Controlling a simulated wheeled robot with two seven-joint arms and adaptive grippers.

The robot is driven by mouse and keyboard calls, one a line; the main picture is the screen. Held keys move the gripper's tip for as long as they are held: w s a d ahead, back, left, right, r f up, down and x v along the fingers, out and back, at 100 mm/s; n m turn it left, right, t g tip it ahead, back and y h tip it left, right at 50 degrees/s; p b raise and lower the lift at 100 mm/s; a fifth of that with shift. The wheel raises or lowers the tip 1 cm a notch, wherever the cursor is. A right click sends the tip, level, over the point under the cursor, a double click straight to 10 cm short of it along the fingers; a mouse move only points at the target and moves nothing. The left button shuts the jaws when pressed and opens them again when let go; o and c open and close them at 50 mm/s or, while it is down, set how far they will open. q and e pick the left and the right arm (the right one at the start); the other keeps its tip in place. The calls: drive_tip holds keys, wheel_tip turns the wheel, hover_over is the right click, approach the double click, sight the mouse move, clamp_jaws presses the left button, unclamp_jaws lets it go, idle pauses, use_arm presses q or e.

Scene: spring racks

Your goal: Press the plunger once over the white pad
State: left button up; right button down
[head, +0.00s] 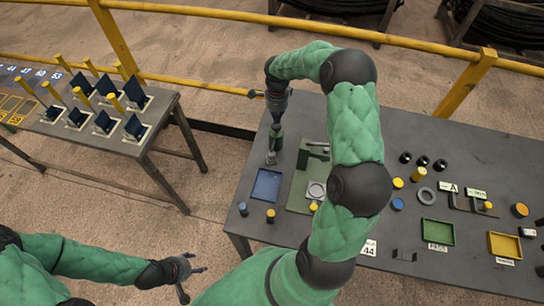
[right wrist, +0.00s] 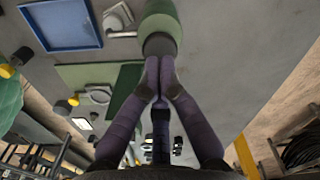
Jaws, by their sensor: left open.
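My right gripper (head: 276,116) is shut on a green and grey upright tool (head: 274,140), seemingly the plunger, left of the green mat. In the right wrist view, the fingers (right wrist: 160,65) close around the tool's dark neck below its green part (right wrist: 160,20). I cannot tell whether the tool touches the table. My left gripper (head: 186,273) is open and empty at the lower left, away from the table.
A blue tray (head: 267,184) lies in front of the tool. The green mat (head: 298,190) carries a green bracket (head: 314,152) and a round grey fitting (head: 316,190). Small cylinders (head: 270,215) stand near the front edge. Green (head: 437,232) and yellow (head: 505,245) trays are at right.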

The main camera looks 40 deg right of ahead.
idle(0.4)
drive_tip(key=shift+r+p, duration=1.5)
drive_tip(key=shift+r, duration=1.5)
